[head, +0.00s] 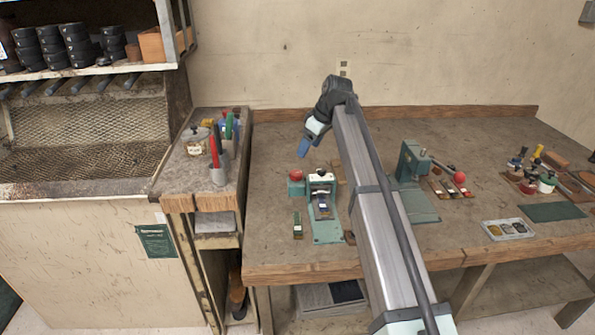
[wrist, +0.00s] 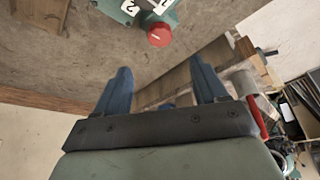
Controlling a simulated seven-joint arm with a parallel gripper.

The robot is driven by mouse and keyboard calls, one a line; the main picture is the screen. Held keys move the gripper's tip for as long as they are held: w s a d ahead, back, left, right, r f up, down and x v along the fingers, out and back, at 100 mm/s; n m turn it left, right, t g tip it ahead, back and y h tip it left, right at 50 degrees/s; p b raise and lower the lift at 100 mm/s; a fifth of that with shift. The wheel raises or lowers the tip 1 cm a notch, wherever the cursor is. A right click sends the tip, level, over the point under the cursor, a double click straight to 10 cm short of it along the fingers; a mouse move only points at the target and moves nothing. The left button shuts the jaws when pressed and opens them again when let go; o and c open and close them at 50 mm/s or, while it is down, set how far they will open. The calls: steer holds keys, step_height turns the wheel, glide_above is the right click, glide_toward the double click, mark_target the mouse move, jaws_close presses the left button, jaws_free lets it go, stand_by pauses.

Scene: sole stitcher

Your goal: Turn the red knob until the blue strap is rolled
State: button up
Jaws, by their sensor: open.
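The red knob (head: 296,175) sits on the left side of a small green machine (head: 327,228) on the workbench. In the wrist view the red knob (wrist: 159,35) shows near the top, on the edge of the green body (wrist: 125,8). A dark blue strap (head: 323,207) appears to lie on the machine's middle, small in the head view; I cannot tell how far it is rolled. My gripper (head: 303,148) is above and behind the machine, apart from the knob. Its blue fingers (wrist: 163,85) are spread with nothing between them.
A green press with a red ball handle (head: 459,177) stands right of my arm. A small green-and-brown piece (head: 298,226) lies left of the machine. A cup of tools (head: 219,174) and a jar (head: 195,140) stand on the left side shelf.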

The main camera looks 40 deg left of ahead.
mark_target(296, 172)
steer(key=x, duration=1.2)
steer(key=shift+f, duration=0.2)
steer(key=shift+c, duration=0.4)
steer(key=c, duration=0.9)
